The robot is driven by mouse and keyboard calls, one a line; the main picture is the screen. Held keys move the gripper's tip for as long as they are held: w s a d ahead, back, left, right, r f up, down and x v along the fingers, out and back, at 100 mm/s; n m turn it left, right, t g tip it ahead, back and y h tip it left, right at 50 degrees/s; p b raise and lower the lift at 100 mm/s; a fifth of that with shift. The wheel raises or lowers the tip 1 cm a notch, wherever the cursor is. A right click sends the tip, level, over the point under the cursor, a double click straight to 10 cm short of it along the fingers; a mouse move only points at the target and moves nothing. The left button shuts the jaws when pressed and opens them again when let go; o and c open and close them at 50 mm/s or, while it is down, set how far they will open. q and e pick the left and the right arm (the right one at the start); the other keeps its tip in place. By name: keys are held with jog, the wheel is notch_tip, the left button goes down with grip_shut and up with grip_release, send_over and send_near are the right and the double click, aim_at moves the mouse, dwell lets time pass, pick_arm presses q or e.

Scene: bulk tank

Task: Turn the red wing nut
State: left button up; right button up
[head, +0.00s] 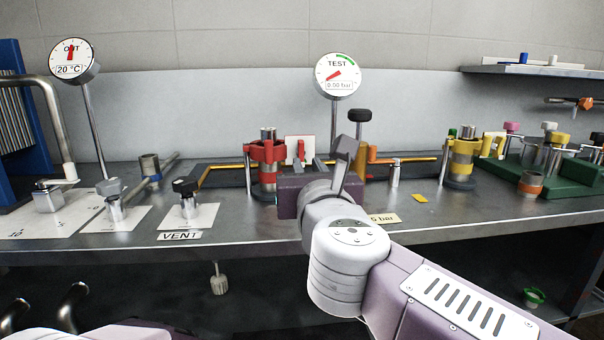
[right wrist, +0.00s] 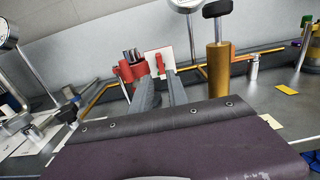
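A red wing nut (head: 300,150) stands upright in front of a small white plate, just right of the red clamp (head: 265,152) around a metal pipe. In the right wrist view, the red wing nut (right wrist: 160,63) shows just past the fingertips, in line with the gap between them. My right gripper (head: 321,166) reaches over the bench from the front. In its wrist view the two grey fingers (right wrist: 160,82) stand apart with nothing seen held. I cannot tell whether either finger touches the wing nut. My left gripper is not in view.
A black-knobbed valve (head: 360,125) stands close to the right of my gripper, below the TEST gauge (head: 338,76). A yellow clamp (head: 465,155) and a green rack (head: 540,177) are further right. The VENT valve (head: 187,195) is on the left. The bench's front edge crosses below.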

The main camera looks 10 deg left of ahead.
aim_at(302, 152)
jog(key=x, duration=0.9)
jog(key=shift+w+d, duration=0.1)
grip_shut()
